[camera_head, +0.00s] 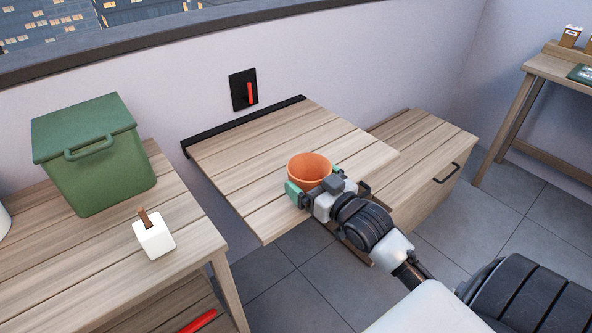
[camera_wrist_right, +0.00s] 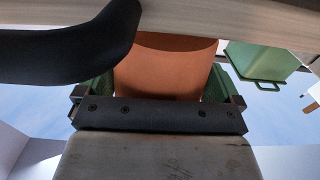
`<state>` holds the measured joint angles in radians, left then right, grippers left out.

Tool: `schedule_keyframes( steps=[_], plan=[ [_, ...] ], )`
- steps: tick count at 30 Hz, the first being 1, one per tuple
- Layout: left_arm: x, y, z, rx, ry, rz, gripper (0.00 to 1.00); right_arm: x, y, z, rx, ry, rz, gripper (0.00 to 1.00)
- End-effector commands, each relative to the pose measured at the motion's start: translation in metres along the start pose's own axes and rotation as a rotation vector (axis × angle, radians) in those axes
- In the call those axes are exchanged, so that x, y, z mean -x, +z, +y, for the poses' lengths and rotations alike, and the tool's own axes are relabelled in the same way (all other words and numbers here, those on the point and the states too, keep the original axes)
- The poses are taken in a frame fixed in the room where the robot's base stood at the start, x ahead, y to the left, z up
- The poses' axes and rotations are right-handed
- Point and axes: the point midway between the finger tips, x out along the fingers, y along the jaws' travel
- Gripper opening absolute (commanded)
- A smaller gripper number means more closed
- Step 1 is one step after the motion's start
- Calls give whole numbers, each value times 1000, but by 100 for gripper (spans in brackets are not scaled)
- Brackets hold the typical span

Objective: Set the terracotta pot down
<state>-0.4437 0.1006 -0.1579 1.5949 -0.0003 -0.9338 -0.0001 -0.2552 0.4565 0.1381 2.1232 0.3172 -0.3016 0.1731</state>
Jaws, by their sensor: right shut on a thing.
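The terracotta pot (camera_head: 309,166) is orange, round and upright, with its open top facing up. It is at the front part of the wooden wall-mounted drop-leaf table (camera_head: 262,150). My right gripper (camera_head: 314,190) is shut on the pot, with green finger pads on either side of it. In the right wrist view the pot (camera_wrist_right: 166,68) sits between the green pads of the gripper (camera_wrist_right: 162,88). I cannot tell whether the pot's base touches the table top. My left gripper is not in view.
A green lidded bin (camera_head: 95,160) and a white block (camera_head: 154,238) with a brown piece stand on a wooden table at left. A wooden cabinet (camera_head: 425,150) stands right of the leaf. A red-handled wall switch (camera_head: 244,90) is behind. The leaf's back and left are clear.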

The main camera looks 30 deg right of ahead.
Motion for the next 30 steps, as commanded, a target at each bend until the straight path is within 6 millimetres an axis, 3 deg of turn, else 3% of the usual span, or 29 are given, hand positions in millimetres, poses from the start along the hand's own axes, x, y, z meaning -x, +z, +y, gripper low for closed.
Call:
schedule_keyframes(
  steps=[5, 13, 18, 28, 29, 30],
  plan=[
    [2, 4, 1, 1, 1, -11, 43, -13, -1, 0, 0, 0, 3, 66],
    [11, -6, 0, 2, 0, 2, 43, -54, -1, 0, 0, 0, 4, 66],
    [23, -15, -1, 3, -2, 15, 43, -52, 6, 0, 1, -1, 0, 66],
    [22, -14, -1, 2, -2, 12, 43, -52, 9, 0, 0, -1, 0, 66],
    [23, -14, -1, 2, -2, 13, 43, -52, 9, 0, 0, -1, -2, 100],
    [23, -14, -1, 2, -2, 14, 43, -52, 9, 0, 0, -1, -2, 100]
  ],
)
